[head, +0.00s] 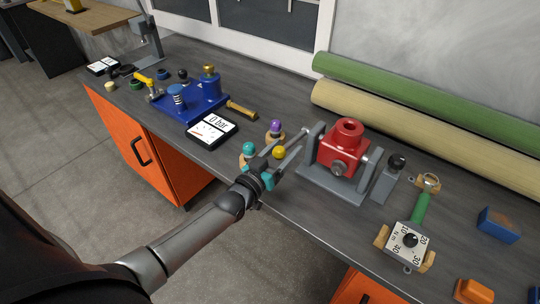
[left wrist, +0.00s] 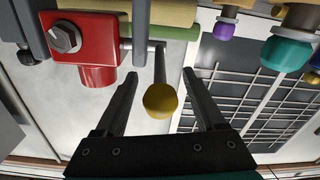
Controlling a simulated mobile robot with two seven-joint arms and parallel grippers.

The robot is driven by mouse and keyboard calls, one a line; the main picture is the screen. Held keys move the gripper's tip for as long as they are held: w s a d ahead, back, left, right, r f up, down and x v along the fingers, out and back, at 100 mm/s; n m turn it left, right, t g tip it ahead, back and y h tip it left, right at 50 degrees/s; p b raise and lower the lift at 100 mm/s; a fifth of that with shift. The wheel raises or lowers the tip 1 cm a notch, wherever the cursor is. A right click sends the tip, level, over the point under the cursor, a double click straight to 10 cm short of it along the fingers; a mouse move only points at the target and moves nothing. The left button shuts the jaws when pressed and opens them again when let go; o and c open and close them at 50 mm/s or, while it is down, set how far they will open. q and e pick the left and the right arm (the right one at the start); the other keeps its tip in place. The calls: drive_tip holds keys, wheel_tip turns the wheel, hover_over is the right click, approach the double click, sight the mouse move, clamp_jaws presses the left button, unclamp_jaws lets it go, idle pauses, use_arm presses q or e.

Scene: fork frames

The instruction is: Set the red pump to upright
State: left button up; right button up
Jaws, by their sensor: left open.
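The red pump (head: 333,156) sits in a grey bracket (head: 330,187) on the bench, its round collar facing up in the head view. I cannot tell whether it is exactly upright. A grey rod (left wrist: 160,62) with a yellow ball knob (head: 279,152) comes from its side. My left gripper (head: 290,150) is open, left of the pump. In the left wrist view the pump (left wrist: 92,45) is at upper left, and the yellow knob (left wrist: 160,101) shows between the spread fingers, without visible grip. My right gripper is not in view.
Teal (head: 249,148) and purple (head: 275,126) knobs stand close to my left gripper. A gauge (head: 211,129) and blue pump assembly (head: 190,100) are at left. A dial tool (head: 407,242) lies at right. Green (head: 430,102) and beige rolls lie along the wall.

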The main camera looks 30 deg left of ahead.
use_arm(q)
drive_tip(key=s+a+p, duration=0.1)
drive_tip(key=s+p, duration=0.1)
drive_tip(key=s, duration=1.2)
drive_tip(key=shift+s+a, duration=0.35)
drive_tip(key=shift+s, duration=0.05)
drive_tip(key=shift+f, duration=0.15)
drive_tip(key=s+d+f+m+g+y, duration=0.1)
drive_tip(key=s+f+g, duration=0.4)
drive_tip(key=f, duration=0.8)
drive_tip(key=s+f+g+y, duration=0.1)
drive_tip(key=s+f+g, duration=0.4)
drive_tip(key=f, duration=0.8)
drive_tip(key=s+d+f+m+g, duration=0.1)
drive_tip(key=s+d+f+g, duration=0.1)
drive_tip(key=s+f, duration=0.2)
drive_tip(key=s+d+f+g, duration=0.1)
drive_tip(key=s+f, duration=0.3)
drive_tip(key=s, duration=0.6)
drive_tip(key=s+d+f+m+g, duration=0.1)
drive_tip(key=s+f+g, duration=0.3)
drive_tip(key=s, duration=0.4)
drive_tip(key=shift+d+m+b, duration=0.3)
drive_tip(key=shift+d, duration=0.5)
